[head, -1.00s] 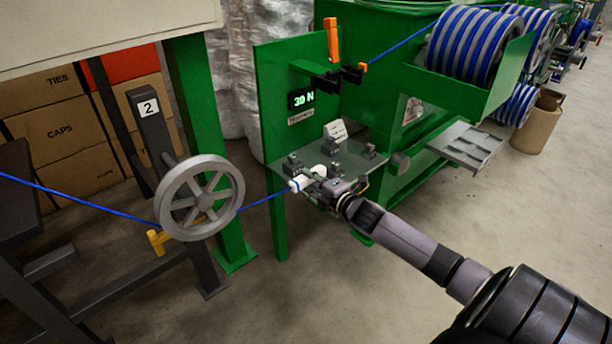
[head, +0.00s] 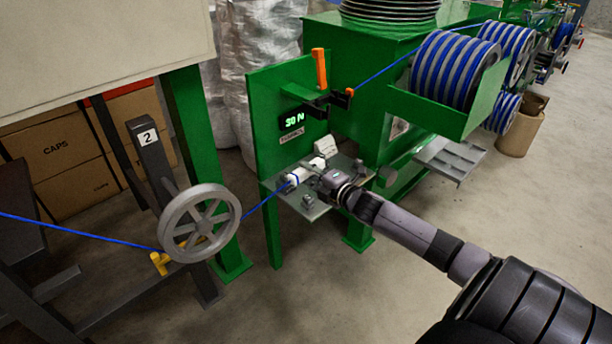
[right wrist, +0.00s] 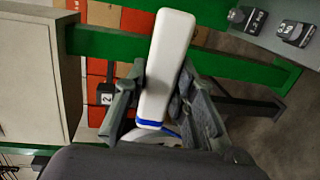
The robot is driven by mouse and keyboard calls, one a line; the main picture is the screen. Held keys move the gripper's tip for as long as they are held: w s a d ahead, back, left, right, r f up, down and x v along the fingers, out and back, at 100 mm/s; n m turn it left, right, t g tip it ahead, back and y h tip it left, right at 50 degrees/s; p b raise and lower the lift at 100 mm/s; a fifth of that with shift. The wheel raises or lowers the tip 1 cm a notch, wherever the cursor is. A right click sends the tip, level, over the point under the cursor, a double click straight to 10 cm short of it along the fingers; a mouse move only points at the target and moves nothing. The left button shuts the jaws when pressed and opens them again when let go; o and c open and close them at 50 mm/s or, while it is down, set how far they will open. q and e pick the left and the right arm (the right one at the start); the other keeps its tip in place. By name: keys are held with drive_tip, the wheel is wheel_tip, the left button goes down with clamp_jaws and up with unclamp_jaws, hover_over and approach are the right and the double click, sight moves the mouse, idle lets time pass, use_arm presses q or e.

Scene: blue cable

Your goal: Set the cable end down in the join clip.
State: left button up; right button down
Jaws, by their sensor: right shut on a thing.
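A white cable end (head: 296,178) with a blue band is in my right gripper (head: 312,174), above the small grey shelf (head: 316,212) of the green stand. The blue cable (head: 256,208) runs from it down left to a grey wheel. In the right wrist view the white end (right wrist: 164,70) sits tilted between both fingers (right wrist: 155,92), touching them. Small dark blocks stand on the shelf, one in front of the gripper (head: 308,200); I cannot tell which is the join clip, and the gripper hides part of the shelf. My left gripper is out of view.
A spoked grey wheel (head: 200,222) stands left of the shelf. A green panel with a "30 N" display (head: 292,122) rises behind it. An orange lever (head: 320,68) and dark bracket sit above, with another blue cable (head: 384,72) from striped spools (head: 456,70).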

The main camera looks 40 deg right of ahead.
drive_tip(key=d+r+p, duration=0.2)
drive_tip(key=r+p, duration=0.6)
drive_tip(key=r, duration=0.2)
drive_tip(key=d+r+p, duration=0.3)
drive_tip(key=r+p, duration=0.6)
drive_tip(key=r, duration=0.2)
drive_tip(key=shift+w, duration=0.15)
drive_tip(key=d+b, duration=0.7)
drive_tip(key=d, duration=0.6)
drive_tip(key=shift+w+d, duration=0.4)
drive_tip(key=shift+w, duration=0.05)
drive_tip(key=shift+b, duration=0.35)
